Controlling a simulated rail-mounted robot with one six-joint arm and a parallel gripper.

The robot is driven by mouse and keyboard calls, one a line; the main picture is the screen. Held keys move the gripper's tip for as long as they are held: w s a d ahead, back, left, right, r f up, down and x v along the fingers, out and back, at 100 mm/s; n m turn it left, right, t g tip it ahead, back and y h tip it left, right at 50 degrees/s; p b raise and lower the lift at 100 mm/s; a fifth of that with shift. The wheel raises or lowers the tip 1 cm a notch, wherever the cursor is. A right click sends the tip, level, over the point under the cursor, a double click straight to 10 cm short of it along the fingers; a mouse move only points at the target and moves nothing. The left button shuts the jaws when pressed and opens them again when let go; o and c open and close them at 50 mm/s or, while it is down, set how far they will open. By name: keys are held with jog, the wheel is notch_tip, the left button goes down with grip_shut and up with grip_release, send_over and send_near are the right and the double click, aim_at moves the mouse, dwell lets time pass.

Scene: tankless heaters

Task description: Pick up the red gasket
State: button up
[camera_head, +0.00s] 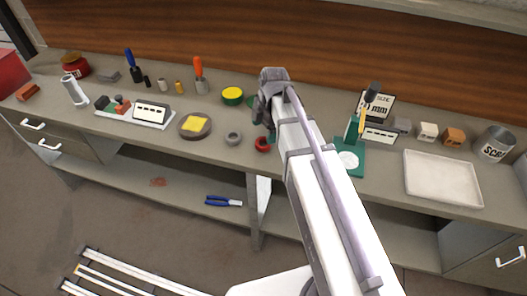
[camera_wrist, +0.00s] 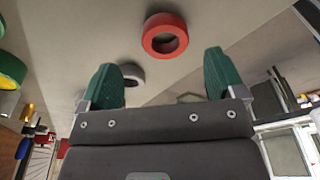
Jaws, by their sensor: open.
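The red gasket (camera_head: 262,144) is a small ring lying flat on the grey bench near its front edge, just left of my arm in the head view. In the wrist view the red gasket (camera_wrist: 165,35) lies ahead of my fingers, between their lines and clear of them. My gripper (camera_wrist: 164,78) has two green fingertips spread apart with nothing between them. In the head view my gripper (camera_head: 268,112) hangs over the bench beside the gasket, partly hidden by my wrist.
A grey ring (camera_head: 233,138) lies left of the gasket; in the wrist view it (camera_wrist: 132,74) shows by the left fingertip. A green stand (camera_head: 345,160) is to the right. The bench's front edge is close.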

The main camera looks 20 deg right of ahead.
aim_at(263, 142)
jog(key=f+b, duration=0.5)
jog(key=shift+s+a+f, duration=0.2)
jog(key=shift+s+a, duration=0.15)
jog(key=shift+s, duration=0.05)
jog(key=shift+r, duration=0.25)
jog(key=c, duration=1)
